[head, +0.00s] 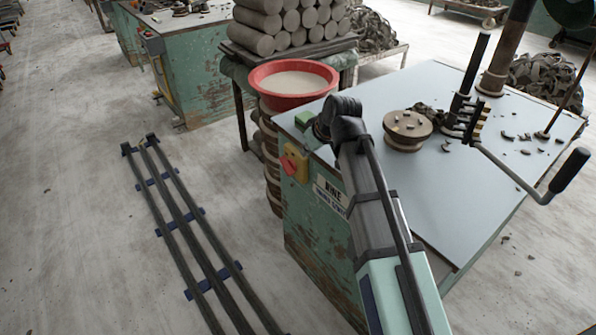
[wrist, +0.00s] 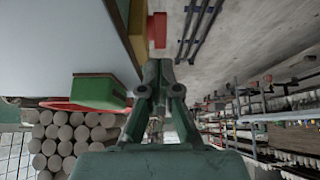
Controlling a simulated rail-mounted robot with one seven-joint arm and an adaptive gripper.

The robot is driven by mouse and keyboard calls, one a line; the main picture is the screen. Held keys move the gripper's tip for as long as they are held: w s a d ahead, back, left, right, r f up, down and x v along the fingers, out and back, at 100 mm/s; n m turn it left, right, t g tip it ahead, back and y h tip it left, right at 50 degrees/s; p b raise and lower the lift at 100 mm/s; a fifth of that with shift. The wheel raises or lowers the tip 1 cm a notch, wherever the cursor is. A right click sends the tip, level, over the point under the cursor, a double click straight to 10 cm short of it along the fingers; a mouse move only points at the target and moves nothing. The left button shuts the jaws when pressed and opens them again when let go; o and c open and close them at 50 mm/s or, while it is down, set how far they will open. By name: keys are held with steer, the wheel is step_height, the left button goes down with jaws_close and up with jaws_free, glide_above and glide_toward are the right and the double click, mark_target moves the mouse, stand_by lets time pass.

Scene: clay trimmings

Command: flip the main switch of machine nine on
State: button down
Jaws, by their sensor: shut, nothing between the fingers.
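The green machine's sign (head: 330,196) reads NINE. On its near left side is a yellow switch box (head: 297,163) with a red switch knob (head: 289,163). I cannot tell the switch's position. In the wrist view the red knob (wrist: 157,30) and yellow box (wrist: 137,25) show just above my shut gripper (wrist: 158,68) in the picture. Its fingertips are empty and look apart from the knob. In the head view my gripper (head: 321,127) is by the machine's corner, right of and above the switch, mostly hidden by my arm.
A green box (wrist: 98,91) sits on the machine's corner close to my fingers. A red basin (head: 292,84) stands behind it. The tabletop (head: 450,200) holds a round wheel (head: 408,128), levers and clay scraps. Floor rails (head: 178,220) lie left; floor beside the switch is clear.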

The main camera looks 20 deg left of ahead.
mark_target(291, 174)
steer(key=shift+s+d+f+h, duration=0.3)
steer(key=shift+s+d, duration=0.05)
steer(key=b+x, duration=0.1)
steer(key=x, duration=1.3)
steer(key=shift+s+a+b, duration=0.15)
steer(key=shift+b, duration=0.2)
